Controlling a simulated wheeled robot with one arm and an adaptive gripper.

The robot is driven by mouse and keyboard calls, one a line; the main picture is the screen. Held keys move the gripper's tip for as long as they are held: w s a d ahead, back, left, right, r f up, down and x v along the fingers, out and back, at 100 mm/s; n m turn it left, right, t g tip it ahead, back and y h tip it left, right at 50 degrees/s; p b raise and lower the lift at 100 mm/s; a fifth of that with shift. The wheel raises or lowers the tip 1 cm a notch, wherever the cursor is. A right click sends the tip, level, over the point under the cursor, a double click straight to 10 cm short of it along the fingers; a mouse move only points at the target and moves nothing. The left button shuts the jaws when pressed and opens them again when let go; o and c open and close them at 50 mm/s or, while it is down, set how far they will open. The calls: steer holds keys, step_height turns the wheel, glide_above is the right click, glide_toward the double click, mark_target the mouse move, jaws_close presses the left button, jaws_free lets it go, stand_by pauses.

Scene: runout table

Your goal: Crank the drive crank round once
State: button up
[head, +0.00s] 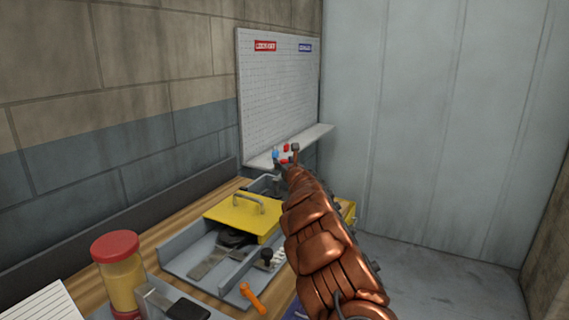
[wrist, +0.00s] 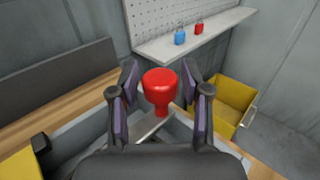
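A red mushroom-shaped knob (wrist: 160,85) on a narrower red stem stands upright in the middle of the wrist view. A grey bar (wrist: 152,127) shows beneath it; this looks like the drive crank, though its pivot is hidden. My gripper (wrist: 159,76) is open, with one finger on each side of the knob and a visible gap at both sides. In the head view my gripper (head: 286,156) is small and far off at the table's back end, and my arm hides much of the space below it.
A shelf (wrist: 200,34) under a pegboard holds a blue padlock (wrist: 180,36) and a red padlock (wrist: 199,28). A yellow bin (wrist: 226,104) lies to the right. A yellow lid with a handle (head: 242,217), a red-capped jar (head: 118,272) and an orange-handled tool (head: 252,298) are nearer.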

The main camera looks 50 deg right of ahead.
jaws_close()
steer(key=shift+d+f+b, duration=0.1)
steer(key=shift+f+b, duration=0.15)
steer(key=shift+b, duration=0.9)
